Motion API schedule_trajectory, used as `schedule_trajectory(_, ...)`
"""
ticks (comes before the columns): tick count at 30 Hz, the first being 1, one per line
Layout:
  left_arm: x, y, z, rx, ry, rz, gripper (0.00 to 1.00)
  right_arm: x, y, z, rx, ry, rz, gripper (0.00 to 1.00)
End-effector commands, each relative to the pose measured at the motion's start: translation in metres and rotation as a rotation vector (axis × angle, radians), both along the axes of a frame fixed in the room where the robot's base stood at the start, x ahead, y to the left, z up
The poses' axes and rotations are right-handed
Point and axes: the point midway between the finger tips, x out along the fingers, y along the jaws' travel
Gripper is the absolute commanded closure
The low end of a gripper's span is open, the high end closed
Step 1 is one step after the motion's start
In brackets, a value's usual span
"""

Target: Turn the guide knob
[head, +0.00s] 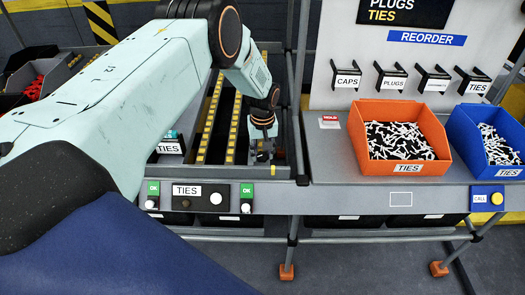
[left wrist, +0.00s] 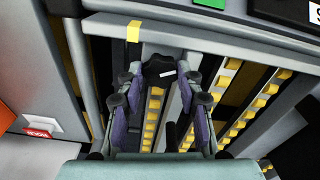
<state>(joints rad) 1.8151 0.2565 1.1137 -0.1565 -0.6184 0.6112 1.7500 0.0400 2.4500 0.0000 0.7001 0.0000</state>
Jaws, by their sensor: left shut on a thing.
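The guide knob (left wrist: 158,68), black and lobed with a white mark, is at the end of the roller lane in the left wrist view. My left gripper (left wrist: 163,80) has one finger on each side of it and is shut on it. In the head view my left gripper (head: 262,138) points down at the lane's front end, where the knob is mostly hidden by it. My right gripper is in neither view.
Yellow roller strips (head: 236,125) run beside the gripper. A lane front with a TIES label (head: 187,190) and green OK tags stands below. To the right are an orange bin (head: 367,168) and a blue bin (head: 470,157) of white ties.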

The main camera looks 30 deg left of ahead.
Motion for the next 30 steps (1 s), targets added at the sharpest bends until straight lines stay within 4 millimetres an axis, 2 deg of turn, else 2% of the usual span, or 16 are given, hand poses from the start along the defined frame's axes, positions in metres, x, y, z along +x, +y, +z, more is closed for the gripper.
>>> schedule_trajectory(8,0.0049,0.0012,0.0045,-0.001,-0.016,0.065,0.95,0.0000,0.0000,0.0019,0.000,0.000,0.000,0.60)
schedule_trajectory(21,0.0053,0.0013,0.0048,-0.002,-0.018,0.073,0.95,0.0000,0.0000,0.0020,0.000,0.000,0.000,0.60)
schedule_trajectory(22,0.0053,0.0013,0.0048,-0.002,-0.018,0.073,0.63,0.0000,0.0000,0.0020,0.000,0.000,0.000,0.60)
schedule_trajectory(30,0.0028,0.0005,0.0024,-0.003,-0.010,0.074,0.41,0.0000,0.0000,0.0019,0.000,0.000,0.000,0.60)
